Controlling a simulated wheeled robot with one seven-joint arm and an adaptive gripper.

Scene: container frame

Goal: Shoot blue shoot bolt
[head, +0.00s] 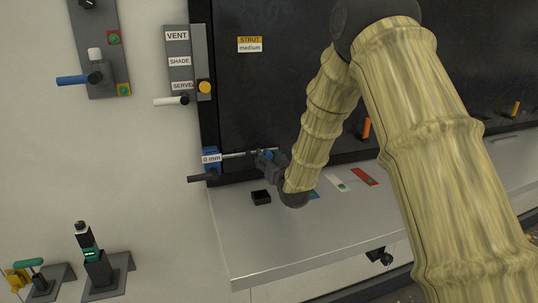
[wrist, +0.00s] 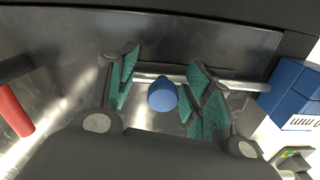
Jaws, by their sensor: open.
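The blue shoot bolt has a blue block (head: 211,167) on the left edge of the dark panel, with a "0 mm" label on it. A thin metal rod runs right from the block and carries a blue knob (head: 268,154). My gripper (head: 264,161) is at the knob, partly covering it. In the wrist view the knob (wrist: 162,95) stands between the open green-padded fingers (wrist: 160,88), with a gap visible on both sides. The rod (wrist: 243,85) passes behind the fingers to the blue block (wrist: 290,92) at right.
A grey shelf (head: 240,240) lies below, with a small black box (head: 261,197), a white strip (head: 337,183) and a red strip (head: 365,176). A dark handle (head: 202,178) sticks out under the block. A red handle (wrist: 14,110) shows at the wrist view's left.

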